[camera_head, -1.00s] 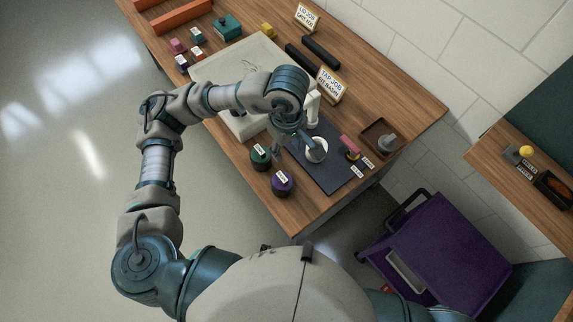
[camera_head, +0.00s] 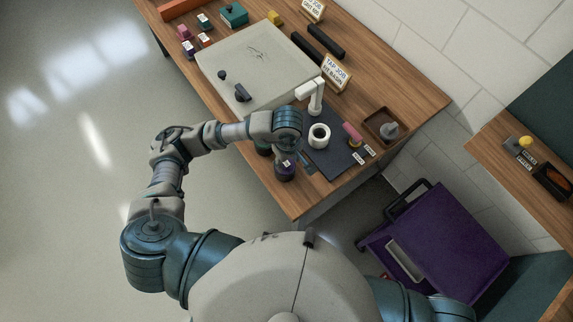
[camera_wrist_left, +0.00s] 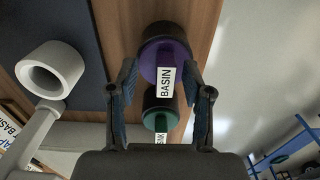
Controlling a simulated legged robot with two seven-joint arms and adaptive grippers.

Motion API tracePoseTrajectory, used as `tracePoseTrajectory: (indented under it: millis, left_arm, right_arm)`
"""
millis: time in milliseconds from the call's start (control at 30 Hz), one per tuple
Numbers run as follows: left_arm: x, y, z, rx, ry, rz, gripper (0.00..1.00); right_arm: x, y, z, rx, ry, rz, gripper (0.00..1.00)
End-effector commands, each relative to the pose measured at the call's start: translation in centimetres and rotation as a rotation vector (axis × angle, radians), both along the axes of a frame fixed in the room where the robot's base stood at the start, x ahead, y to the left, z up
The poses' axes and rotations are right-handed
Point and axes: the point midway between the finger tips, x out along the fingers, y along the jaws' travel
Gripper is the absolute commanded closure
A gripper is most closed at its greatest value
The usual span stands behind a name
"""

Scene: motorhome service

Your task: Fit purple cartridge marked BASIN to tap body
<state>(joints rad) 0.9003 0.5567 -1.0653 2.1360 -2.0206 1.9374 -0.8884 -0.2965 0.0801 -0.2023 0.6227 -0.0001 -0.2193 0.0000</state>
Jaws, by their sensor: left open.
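The purple cartridge (camera_head: 285,173) stands near the table's front edge, partly hidden by my arm. In the left wrist view the purple cartridge (camera_wrist_left: 166,64) shows its white BASIN label and dark rim. My left gripper (camera_head: 291,157) is just above it. In that wrist view the open fingers of my left gripper (camera_wrist_left: 163,92) point towards it, one on each side, and hold nothing. The tap body, a white open-topped ring (camera_head: 319,136) with a white spout (camera_head: 314,95) behind, is on the dark mat; its ring (camera_wrist_left: 49,71) also shows at left in the wrist view. My right gripper is out of view.
A green cartridge (camera_wrist_left: 160,110) stands beside the purple one. The dark mat (camera_head: 328,165) also bears a pink piece (camera_head: 352,134) and labels. A brown tray (camera_head: 370,122) with a grey part is to the right. A large pale board (camera_head: 245,62) lies behind my arm.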

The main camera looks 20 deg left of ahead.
Motion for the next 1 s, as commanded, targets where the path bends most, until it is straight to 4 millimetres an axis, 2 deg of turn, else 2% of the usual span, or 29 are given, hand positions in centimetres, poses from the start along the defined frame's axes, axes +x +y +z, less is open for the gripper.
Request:
tracePoseTrajectory:
  millis: [100, 300, 367, 500, 533, 667, 867, 1000]
  left_arm:
    - [0.0, 0.3, -0.9, -0.001, 0.001, 0.003, 0.5]
    - [0.0, 0.6, -1.0, -0.004, 0.0, 0.002, 0.5]
    - [0.0, 0.6, -1.0, -0.004, 0.0, 0.002, 0.62]
    - [0.0, 0.3, -1.0, -0.001, 0.001, 0.002, 0.97]
    - [0.0, 0.3, -1.0, -0.001, 0.001, 0.002, 1.0]
    - [0.0, 0.2, -0.9, 0.002, 0.001, 0.002, 1.0]
    - [0.0, 0.1, -0.7, 0.0, 0.0, 0.001, 1.0]
    - [0.0, 0.1, 1.2, -0.005, -0.003, -0.002, 1.0]
  right_arm:
    - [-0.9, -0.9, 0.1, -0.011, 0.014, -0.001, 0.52]
    - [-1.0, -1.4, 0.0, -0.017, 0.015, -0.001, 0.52]
    - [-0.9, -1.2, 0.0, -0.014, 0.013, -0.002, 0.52]
    - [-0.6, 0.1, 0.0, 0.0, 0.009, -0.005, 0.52]
    - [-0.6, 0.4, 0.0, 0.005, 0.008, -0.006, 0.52]
    - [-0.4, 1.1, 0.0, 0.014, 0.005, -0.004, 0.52]
    - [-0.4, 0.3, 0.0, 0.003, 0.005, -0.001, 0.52]
    - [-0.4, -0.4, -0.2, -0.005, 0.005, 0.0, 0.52]
